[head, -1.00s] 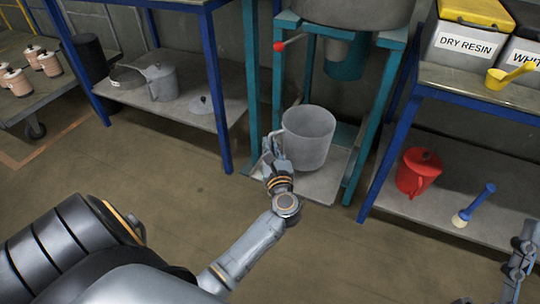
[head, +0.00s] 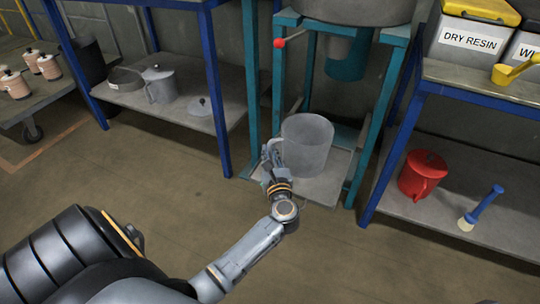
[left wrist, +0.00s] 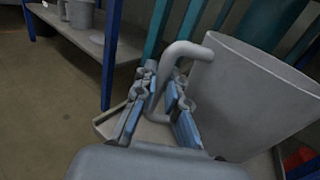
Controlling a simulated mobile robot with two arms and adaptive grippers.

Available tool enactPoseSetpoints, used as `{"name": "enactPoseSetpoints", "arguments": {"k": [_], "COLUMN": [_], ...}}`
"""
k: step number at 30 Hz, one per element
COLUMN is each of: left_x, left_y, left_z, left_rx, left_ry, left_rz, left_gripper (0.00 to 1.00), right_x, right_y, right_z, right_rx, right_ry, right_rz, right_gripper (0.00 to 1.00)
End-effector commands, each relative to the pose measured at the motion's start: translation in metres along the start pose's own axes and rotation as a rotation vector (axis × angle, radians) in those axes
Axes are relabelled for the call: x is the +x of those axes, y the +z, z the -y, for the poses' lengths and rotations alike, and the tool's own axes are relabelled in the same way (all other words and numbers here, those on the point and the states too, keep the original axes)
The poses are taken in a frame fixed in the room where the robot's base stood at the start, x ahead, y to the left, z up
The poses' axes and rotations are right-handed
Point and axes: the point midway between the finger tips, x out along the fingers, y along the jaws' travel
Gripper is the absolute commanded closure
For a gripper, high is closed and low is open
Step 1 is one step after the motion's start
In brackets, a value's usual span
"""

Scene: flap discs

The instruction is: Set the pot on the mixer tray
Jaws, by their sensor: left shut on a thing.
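The grey pot (head: 308,147) stands upright over the mixer tray (head: 318,192), the flat grey plate between the teal legs of the mixer. Whether its base touches the tray cannot be told for sure. My left gripper (head: 271,160) is at the pot's left side, shut on its handle. In the left wrist view the pot (left wrist: 250,95) fills the right, and its curved handle passes between the fingers of my left gripper (left wrist: 160,100). The tray's edge (left wrist: 104,122) shows below. My right gripper is not in view.
The teal mixer frame (head: 361,130) stands close around the pot, with a red-knobbed lever (head: 280,43) above. A left shelf (head: 190,118) holds a grey jug (head: 160,84) and a lid (head: 200,106). A red can (head: 422,174) and a brush (head: 481,208) are on the right shelf.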

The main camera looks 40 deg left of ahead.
Motion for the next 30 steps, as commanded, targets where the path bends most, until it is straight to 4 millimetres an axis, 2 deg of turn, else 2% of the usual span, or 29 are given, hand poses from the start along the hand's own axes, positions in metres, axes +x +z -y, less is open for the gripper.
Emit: {"name": "enactPoseSetpoints", "arguments": {"k": [7, 8, 10, 11, 22, 26, 30], "left_x": [0.000, 0.000, 0.000, 0.000, -0.002, -0.021, -0.051], "left_y": [-0.002, -0.002, -0.002, -0.002, 0.002, 0.001, 0.001], "left_z": [0.000, 0.000, 0.000, 0.000, 0.000, 0.001, 0.000], "left_rx": [-0.003, 0.001, 0.001, 0.001, 0.001, -0.001, 0.001], "left_ry": [0.000, 0.000, 0.000, 0.000, -0.001, -0.002, -0.002], "left_rz": [0.003, 0.001, 0.000, 0.000, -0.001, -0.004, -0.005], "left_gripper": [1.00, 0.83, 0.68, 0.66, 0.66, 0.66, 0.66], "right_x": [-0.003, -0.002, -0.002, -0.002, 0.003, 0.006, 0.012], "right_y": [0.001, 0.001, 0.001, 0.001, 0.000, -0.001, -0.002], "right_z": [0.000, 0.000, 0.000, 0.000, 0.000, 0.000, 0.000], "right_rx": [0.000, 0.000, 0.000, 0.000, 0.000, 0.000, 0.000], "right_ry": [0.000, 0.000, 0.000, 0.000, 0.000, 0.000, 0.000], "right_rz": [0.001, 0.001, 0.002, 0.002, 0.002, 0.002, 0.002], "right_gripper": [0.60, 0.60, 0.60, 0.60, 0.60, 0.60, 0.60]}}
